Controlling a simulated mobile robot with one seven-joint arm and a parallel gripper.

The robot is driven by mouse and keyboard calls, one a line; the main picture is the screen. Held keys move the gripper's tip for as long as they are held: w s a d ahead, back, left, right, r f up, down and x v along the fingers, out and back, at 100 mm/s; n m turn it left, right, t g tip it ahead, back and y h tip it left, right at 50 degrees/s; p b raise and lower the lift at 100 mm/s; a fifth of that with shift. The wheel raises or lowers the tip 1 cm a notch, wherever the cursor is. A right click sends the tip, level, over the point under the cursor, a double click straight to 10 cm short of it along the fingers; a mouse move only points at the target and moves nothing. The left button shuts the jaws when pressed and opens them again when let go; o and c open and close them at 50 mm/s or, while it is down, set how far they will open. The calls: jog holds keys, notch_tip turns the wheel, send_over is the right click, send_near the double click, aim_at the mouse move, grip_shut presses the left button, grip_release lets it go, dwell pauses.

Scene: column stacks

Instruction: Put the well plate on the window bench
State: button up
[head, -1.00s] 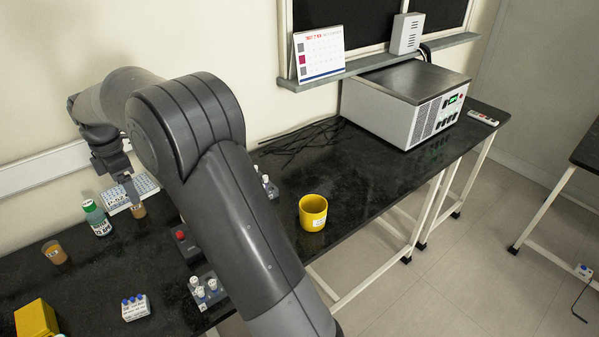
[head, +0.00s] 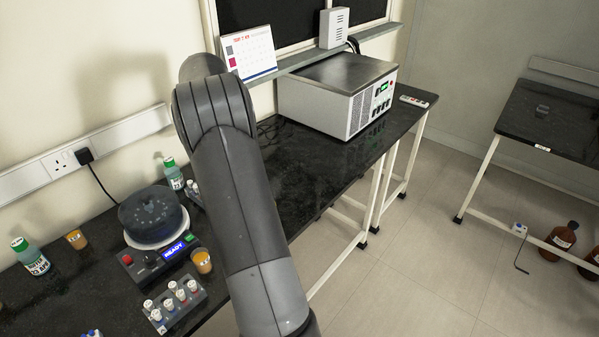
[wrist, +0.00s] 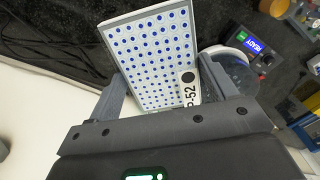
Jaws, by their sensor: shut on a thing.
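The well plate (wrist: 150,55) is a white rectangular plate with rows of blue-ringed wells and a label ending in 52. In the wrist view it sits between the two fingers of my gripper (wrist: 162,78), which is shut on it. In the head view my own arm hides the gripper and the plate. A long black bench (head: 310,165) runs along the wall below the dark window (head: 262,15). A second black bench (head: 560,125) stands apart at the right. I cannot tell from any marking which one is called the window bench.
A centrifuge (head: 152,215), a tube rack (head: 174,304) and green-capped bottles (head: 30,257) crowd the left of the long bench. A grey instrument box (head: 338,92) stands at its far end. The right bench has much bare top; brown bottles (head: 562,236) stand beneath it.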

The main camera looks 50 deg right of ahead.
jog(key=s+d+m, duration=0.4)
jog(key=s+d, duration=0.7)
jog(key=d, duration=0.3)
jog(key=s+d+m, duration=0.4)
jog(key=s+d, duration=0.7)
jog(key=d, duration=0.3)
send_over(297, 175)
notch_tip(297, 175, down, 18)
jog(key=shift+r, duration=0.15)
jog(key=shift+f, duration=1.95)
jog(key=shift+f, duration=0.1)
jog(key=o, duration=1)
